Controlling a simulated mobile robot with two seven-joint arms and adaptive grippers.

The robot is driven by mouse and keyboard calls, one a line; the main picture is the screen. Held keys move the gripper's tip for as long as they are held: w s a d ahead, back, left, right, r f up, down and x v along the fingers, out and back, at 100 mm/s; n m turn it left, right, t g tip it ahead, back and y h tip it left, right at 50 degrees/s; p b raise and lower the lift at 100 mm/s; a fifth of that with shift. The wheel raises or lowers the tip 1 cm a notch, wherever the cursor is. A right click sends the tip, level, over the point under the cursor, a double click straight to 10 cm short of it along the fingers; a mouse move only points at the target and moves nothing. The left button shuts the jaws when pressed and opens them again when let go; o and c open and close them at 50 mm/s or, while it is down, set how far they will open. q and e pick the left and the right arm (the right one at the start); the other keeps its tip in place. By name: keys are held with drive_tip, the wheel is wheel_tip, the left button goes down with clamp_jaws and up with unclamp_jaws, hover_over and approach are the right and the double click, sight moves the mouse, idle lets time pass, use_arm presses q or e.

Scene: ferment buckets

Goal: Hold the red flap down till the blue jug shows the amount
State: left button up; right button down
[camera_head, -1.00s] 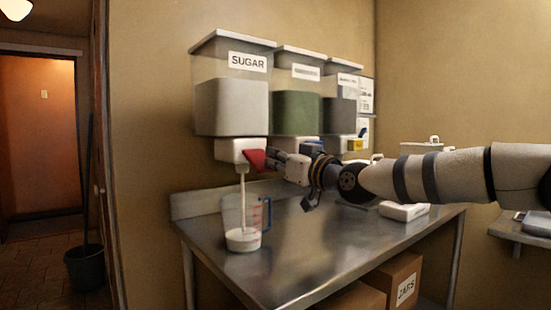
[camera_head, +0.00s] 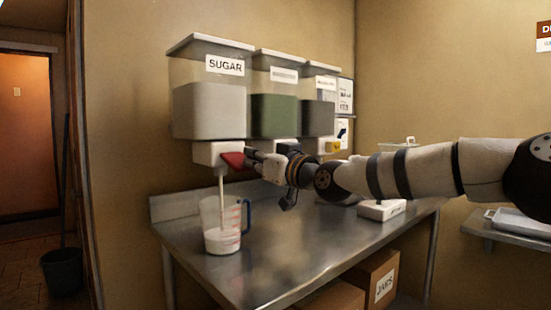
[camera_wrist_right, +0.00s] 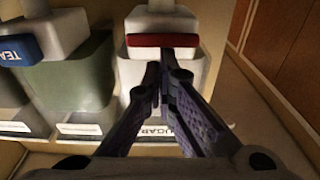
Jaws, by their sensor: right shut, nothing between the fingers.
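The sugar dispenser (camera_head: 209,108) hangs on the wall with white sugar inside. Its red flap (camera_head: 232,159) is on the white outlet (camera_head: 207,154) below. My right gripper (camera_head: 248,158) is shut and empty, its fingertips at the flap. In the right wrist view the flap (camera_wrist_right: 163,40) lies just beyond the closed fingertips (camera_wrist_right: 166,56); exact contact is hard to tell. A white stream (camera_head: 221,190) falls from the outlet into the clear jug with the blue handle (camera_head: 245,215). My left gripper is not in view.
Two more dispensers, one green-filled (camera_head: 274,115) and one grey-filled (camera_head: 319,117), hang to the right. The steel table (camera_head: 290,250) is largely clear around the jug. A white device (camera_head: 381,210) stands at its right. Boxes sit below.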

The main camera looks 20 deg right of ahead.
wheel_tip(320, 180, up, 4)
drive_tip(key=s, duration=0.2)
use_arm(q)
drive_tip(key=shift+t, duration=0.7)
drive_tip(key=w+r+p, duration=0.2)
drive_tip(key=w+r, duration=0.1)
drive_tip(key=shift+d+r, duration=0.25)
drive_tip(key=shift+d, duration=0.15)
use_arm(e)
drive_tip(key=s+d+f, duration=0.4)
drive_tip(key=s, duration=0.4)
drive_tip(key=shift+s+f, duration=0.15)
